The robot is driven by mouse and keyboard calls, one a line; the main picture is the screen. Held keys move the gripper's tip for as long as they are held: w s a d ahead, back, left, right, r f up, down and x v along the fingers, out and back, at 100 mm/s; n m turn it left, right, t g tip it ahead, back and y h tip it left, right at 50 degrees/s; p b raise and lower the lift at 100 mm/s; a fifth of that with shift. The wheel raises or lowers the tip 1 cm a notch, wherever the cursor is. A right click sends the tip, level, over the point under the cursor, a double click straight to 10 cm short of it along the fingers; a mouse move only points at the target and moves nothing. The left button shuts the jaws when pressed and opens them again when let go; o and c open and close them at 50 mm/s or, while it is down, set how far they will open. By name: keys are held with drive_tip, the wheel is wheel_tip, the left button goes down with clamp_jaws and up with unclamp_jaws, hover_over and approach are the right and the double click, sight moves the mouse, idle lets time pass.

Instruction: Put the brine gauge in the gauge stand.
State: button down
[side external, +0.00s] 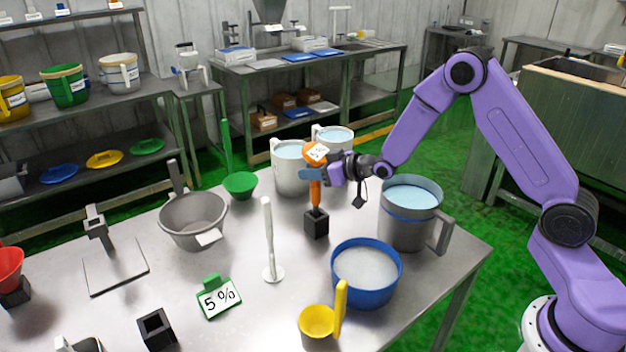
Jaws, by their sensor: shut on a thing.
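The brine gauge (315,153) is orange, with a white-labelled head and a stem pointing down. My gripper (312,176) is shut on it just below the head and holds it upright. A small black block, which looks like the gauge stand (316,224), is on the metal table directly under the stem. The stem's lower end meets the top of this block in the picture. I cannot tell whether it is inside the opening or just above or behind it. Another black square holder (157,330) is empty near the front edge.
Grey jugs (408,215) with pale liquid stand behind and right of the gauge. A blue tub (366,275), yellow scoop (318,321), white upright rod (270,245), green "5 %" sign (219,297) and grey strainer (193,220) surround it.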

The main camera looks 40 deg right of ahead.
sight(317, 189)
drive_tip(key=shift+f, duration=1.3)
drive_tip(key=c, duration=0.8)
unclamp_jaws()
